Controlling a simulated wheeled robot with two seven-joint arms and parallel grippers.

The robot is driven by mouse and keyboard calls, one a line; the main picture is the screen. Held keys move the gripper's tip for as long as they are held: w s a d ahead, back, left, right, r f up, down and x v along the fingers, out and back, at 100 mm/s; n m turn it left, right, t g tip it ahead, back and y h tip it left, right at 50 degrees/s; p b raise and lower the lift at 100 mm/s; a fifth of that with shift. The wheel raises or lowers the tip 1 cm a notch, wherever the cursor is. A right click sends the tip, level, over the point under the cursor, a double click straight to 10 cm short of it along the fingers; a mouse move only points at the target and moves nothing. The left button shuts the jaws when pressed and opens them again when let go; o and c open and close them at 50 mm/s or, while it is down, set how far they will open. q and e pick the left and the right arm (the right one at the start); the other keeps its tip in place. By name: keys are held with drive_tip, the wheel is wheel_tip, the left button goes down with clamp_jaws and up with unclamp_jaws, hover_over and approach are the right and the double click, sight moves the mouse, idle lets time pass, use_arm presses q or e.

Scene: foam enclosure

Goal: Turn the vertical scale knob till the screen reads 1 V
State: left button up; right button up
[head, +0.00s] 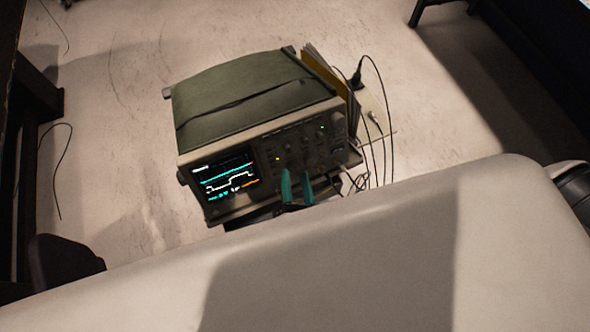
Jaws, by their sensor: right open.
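The oscilloscope (246,92) is a green-grey box, seen from above and tilted in the picture. Its lit screen (226,179) at the left of the front panel shows cyan and white traces. The screen's text is too small to read. The knobs and buttons (290,146) fill the panel right of the screen, dark and small. I cannot tell which is the vertical scale knob. My right gripper (297,188) shows as two teal fingertips, apart, at the lower edge of the panel. Nothing shows between them. I cannot tell whether they touch a knob. My left gripper is not in view.
Black cables (377,100) loop and hang at the oscilloscope's right side, beside a yellow folder-like item (326,70). A large pale surface, likely part of my own body, covers the foreground and hides what lies below. The pale floor (120,130) at left is mostly clear.

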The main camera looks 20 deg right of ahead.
drive_tip(key=shift+w+d, duration=0.2)
drive_tip(key=shift+w, duration=0.65)
drive_tip(key=shift+c, duration=0.3)
clamp_jaws()
drive_tip(key=shift+m, duration=0.3)
drive_tip(key=shift+a+m+g+h+b, duration=0.1)
drive_tip(key=shift+m+g+h+b, duration=0.4)
drive_tip(key=shift+m, duration=0.6)
drive_tip(key=m+g+h, duration=0.1)
drive_tip(key=m, duration=0.2)
drive_tip(key=shift+a, duration=0.1)
drive_tip(key=m, duration=0.1)
drive_tip(key=m+g, duration=0.2)
drive_tip(key=shift+r+m+h, duration=0.25)
drive_tip(key=shift+m+h, duration=0.05)
drive_tip(key=shift+m, duration=0.1)
drive_tip(key=shift+w+m+g+p, duration=0.1)
drive_tip(key=shift+m+g+p, duration=0.5)
drive_tip(key=shift+m, duration=1)
